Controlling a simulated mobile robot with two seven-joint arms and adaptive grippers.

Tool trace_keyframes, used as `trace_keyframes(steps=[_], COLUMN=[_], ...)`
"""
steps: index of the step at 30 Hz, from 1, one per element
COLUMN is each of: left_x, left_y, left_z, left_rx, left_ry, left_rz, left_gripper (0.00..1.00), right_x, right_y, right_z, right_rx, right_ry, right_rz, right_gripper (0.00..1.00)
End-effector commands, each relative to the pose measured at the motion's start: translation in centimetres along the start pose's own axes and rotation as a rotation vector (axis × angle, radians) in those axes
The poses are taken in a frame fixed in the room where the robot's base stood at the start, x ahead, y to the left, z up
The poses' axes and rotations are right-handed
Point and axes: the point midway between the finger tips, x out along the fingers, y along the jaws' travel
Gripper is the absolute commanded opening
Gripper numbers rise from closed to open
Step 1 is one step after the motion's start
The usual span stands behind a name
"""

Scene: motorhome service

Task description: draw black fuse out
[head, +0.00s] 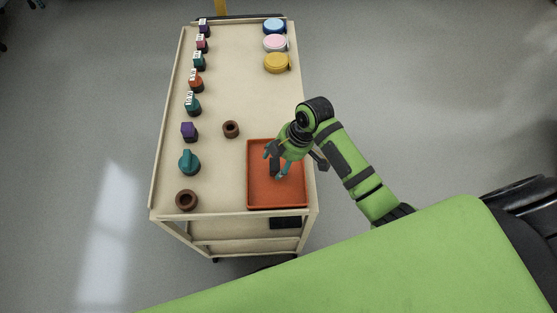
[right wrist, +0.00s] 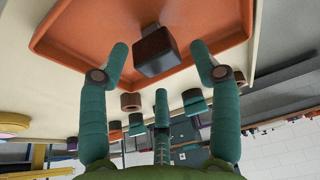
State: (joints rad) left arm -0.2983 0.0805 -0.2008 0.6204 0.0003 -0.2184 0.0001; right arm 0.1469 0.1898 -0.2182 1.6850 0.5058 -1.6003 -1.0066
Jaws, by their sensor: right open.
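The black fuse (right wrist: 155,52) is a dark block lying in the orange tray (head: 277,199). It shows in the right wrist view between and beyond my fingertips. In the head view a dark patch of it (head: 274,167) shows by the fingers. My right gripper (head: 277,163) is over the tray, its teal fingers spread; in the right wrist view the open fingers (right wrist: 160,72) stand on both sides of the block, with a third finger below. I see no contact with the fuse. My left gripper is not in view.
A row of purple, red and teal pieces with white labels (head: 195,84) runs along the cart's left side. Blue, pink and yellow round containers (head: 276,63) sit at the far right. The cart top's middle (head: 238,85) is clear.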

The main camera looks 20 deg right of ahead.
Motion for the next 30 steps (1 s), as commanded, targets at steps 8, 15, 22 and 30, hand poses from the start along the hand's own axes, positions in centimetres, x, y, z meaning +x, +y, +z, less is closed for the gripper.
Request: trace_keyframes(steps=[8, 15, 22, 30], left_x=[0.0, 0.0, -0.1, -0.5], left_y=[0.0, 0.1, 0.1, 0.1], left_z=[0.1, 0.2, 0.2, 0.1], left_rx=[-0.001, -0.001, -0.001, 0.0], left_ry=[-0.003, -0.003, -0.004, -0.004], left_rz=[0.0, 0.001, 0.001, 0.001], left_gripper=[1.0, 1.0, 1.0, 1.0], right_x=[-5.7, -9.8, -11.7, -13.7], right_y=[0.2, 0.1, 0.1, 0.1], right_z=[0.0, 0.0, -0.2, -0.9], right_rx=[-0.004, -0.002, -0.002, -0.002], right_ry=[0.0, 0.0, 0.0, 0.0], right_rz=[0.007, 0.004, 0.002, 0.003], right_gripper=[0.63, 0.63, 0.63, 0.63])
